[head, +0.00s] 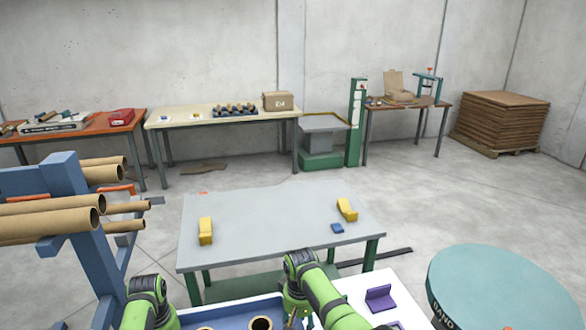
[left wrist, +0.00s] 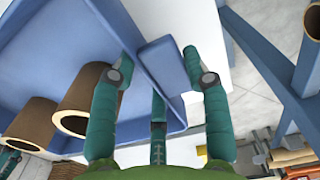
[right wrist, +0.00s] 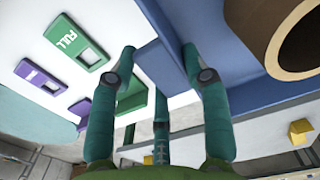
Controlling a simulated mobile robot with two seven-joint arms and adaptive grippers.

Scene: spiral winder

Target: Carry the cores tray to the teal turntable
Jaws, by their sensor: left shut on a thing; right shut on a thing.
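The blue cores tray (head: 235,308) shows at the bottom edge of the head view, with cardboard cores (head: 262,323) in it. My left gripper (left wrist: 160,68) is shut on the tray's end tab in the left wrist view, where brown cores (left wrist: 88,100) lie beside it. My right gripper (right wrist: 163,62) is shut on the opposite end of the tray in the right wrist view. A white surface shows under the tray; I cannot tell whether the tray touches it. The teal turntable (head: 500,290) stands at the lower right of the head view, apart from the tray.
The white surface (head: 360,288) carries a purple bracket (head: 380,298) and a green FULL label (right wrist: 75,40). A grey table (head: 270,220) with yellow blocks (head: 206,231) stands ahead. A blue rack (head: 75,220) holding long cardboard tubes (head: 50,220) is at the left.

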